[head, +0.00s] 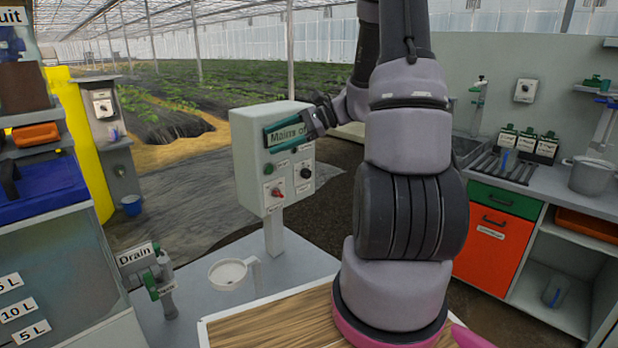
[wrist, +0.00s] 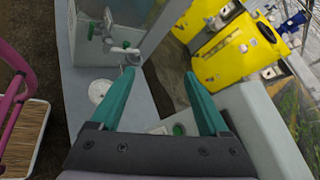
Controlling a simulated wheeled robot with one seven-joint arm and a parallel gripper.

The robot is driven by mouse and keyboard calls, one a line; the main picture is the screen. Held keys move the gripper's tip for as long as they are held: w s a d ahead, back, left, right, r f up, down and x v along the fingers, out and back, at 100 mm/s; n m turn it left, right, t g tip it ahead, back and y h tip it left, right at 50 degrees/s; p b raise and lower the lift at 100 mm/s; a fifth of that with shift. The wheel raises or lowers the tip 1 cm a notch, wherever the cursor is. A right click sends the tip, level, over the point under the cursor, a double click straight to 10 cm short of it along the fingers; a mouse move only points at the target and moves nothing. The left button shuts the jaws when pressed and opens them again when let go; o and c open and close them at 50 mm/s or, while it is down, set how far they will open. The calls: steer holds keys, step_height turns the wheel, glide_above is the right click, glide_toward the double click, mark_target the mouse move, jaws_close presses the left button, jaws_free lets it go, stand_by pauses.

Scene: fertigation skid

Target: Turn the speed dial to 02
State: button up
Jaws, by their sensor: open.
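The grey control box (head: 252,165) stands on a post at the centre left in the head view. A black rotary dial on a white plate (head: 305,173) is on the right of its front, beside a red-handled switch (head: 275,192). I cannot read the dial's setting or tell for sure that it is the speed dial. My gripper (head: 270,143) is open and empty in front of the upper box, partly covering its "Mains" label. In the wrist view the teal fingers (wrist: 159,73) are spread, with the box's green button (wrist: 179,129) between and below them.
A drain valve (head: 158,283) and a white round cup (head: 228,273) are at the lower left. A bench with orange and green drawers (head: 492,245) stands at the right. Yellow tanks (wrist: 238,50) show in the wrist view. A wooden board (head: 270,325) lies in front.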

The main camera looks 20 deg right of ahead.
steer(key=w+d+f+m+t, duration=0.7)
steer(key=d+f+m, duration=0.1)
steer(key=d+f, duration=0.15)
steer(key=m+t+h, duration=0.5)
steer(key=m+h, duration=0.2)
steer(key=m, duration=0.1)
glide_toward(308, 175)
steer(key=x, duration=0.9)
steer(key=shift+w, duration=0.2)
jaws_close()
